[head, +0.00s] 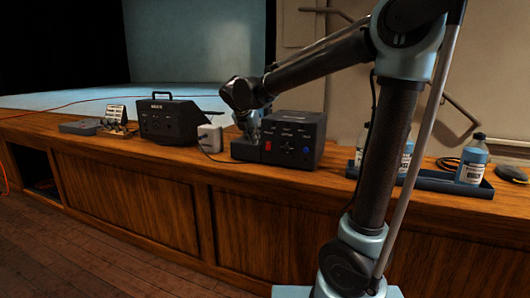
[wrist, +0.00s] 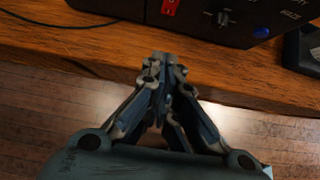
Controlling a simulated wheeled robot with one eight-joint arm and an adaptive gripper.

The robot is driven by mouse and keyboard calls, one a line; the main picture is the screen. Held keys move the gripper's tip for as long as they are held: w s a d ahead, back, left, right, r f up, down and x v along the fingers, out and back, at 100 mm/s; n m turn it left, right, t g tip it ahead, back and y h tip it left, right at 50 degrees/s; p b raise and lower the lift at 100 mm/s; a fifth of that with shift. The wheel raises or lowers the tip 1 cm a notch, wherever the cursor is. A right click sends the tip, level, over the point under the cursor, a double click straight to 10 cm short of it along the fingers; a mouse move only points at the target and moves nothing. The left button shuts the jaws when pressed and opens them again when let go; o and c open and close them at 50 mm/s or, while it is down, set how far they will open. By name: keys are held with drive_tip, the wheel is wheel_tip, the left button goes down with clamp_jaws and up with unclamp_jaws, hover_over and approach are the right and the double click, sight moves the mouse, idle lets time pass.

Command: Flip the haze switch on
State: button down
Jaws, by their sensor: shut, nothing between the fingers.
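A black control box (head: 293,132) stands on the wooden desk, with a red switch (head: 267,146) low on its front and a blue button (head: 306,152) to the right. In the wrist view, the red switch (wrist: 171,7) is at the top edge, partly cut off, with a dark knob (wrist: 222,18) and the blue button (wrist: 261,32) to its right. Small lettering on the panel is hard to read, and I cannot tell the switch's position. My gripper (wrist: 158,62) is shut and empty, apart from the box, its tips over the desk's front edge and pointing toward the panel.
On the right, a blue tray (head: 425,180) holds bottles. A dark cable (wrist: 60,23) lies on the desk. The floor in front is clear.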

sight(268, 146)
drive_tip(key=w+d+r+x, duration=0.1)
drive_tip(key=w+x, duration=0.1)
drive_tip(key=x, duration=1.1)
drive_tip(key=shift+r, duration=0.4)
